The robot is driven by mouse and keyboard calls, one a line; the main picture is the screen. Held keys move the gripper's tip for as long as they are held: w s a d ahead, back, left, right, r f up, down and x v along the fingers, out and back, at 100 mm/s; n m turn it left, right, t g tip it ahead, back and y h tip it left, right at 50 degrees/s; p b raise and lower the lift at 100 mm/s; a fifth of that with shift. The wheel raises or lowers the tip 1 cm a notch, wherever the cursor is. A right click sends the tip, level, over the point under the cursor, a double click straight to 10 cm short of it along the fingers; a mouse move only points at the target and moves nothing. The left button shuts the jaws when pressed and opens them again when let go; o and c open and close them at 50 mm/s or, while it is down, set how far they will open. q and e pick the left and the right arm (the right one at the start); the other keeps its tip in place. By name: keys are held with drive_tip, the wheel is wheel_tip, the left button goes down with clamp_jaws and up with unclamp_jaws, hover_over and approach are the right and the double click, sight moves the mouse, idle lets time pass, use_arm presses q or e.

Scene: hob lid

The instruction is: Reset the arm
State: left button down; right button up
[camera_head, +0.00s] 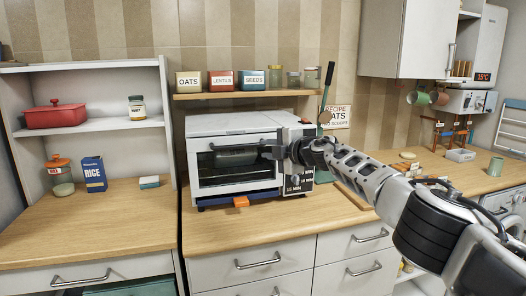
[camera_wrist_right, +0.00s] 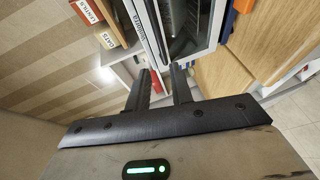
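My right arm (camera_head: 370,178) reaches in from the lower right of the head view. Its gripper (camera_head: 270,150) is in front of the white toaster oven (camera_head: 232,125), near the right part of the oven's front. In the wrist view the two dark fingers of the right gripper (camera_wrist_right: 161,75) stand apart with nothing between them, so it is open and empty. The white oven body (camera_wrist_right: 150,28) shows beyond the fingertips there. I cannot tell whether the gripper touches the oven. My left gripper is not in view.
A shelf (camera_head: 245,95) above holds labelled boxes. A red pot (camera_head: 56,115), a jar (camera_head: 59,177) and a rice box (camera_head: 94,174) are left. The left counter's front is clear.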

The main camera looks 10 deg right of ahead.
drive_tip(key=s+a+f+m+y, duration=0.1)
drive_tip(key=s+a+f+m, duration=0.3)
drive_tip(key=a+f, duration=0.65)
drive_tip(key=s+f+m+t+h, duration=0.25)
drive_tip(key=s+f+m, duration=0.45)
drive_tip(key=s+f, duration=0.35)
drive_tip(key=s+d+f+m+g+h, duration=0.3)
drive_tip(key=s+d+f+m, duration=0.15)
drive_tip(key=s, duration=0.45)
drive_tip(key=s+d+f+m+g+h, duration=0.35)
drive_tip(key=s+f, duration=0.25)
drive_tip(key=s, duration=0.2)
drive_tip(key=s+d+m+g, duration=0.1)
drive_tip(key=s+d+g, duration=0.35)
drive_tip(key=s, duration=0.75)
drive_tip(key=s+d+m+g, duration=0.1)
drive_tip(key=s+d, duration=0.6)
drive_tip(key=s, duration=0.5)
drive_tip(key=w+a+f+t+y, duration=0.1)
drive_tip(key=w+a+f+t, duration=0.1)
drive_tip(key=f, duration=0.3)
drive_tip(key=w+a+f+t+y, duration=0.1)
drive_tip(key=w+a+f+t, duration=0.1)
drive_tip(key=w+f+t, duration=0.1)
drive_tip(key=shift+w+a+f+t, duration=0.35)
drive_tip(key=shift+f+t, duration=0.3)
drive_tip(key=shift+f, duration=0.45)
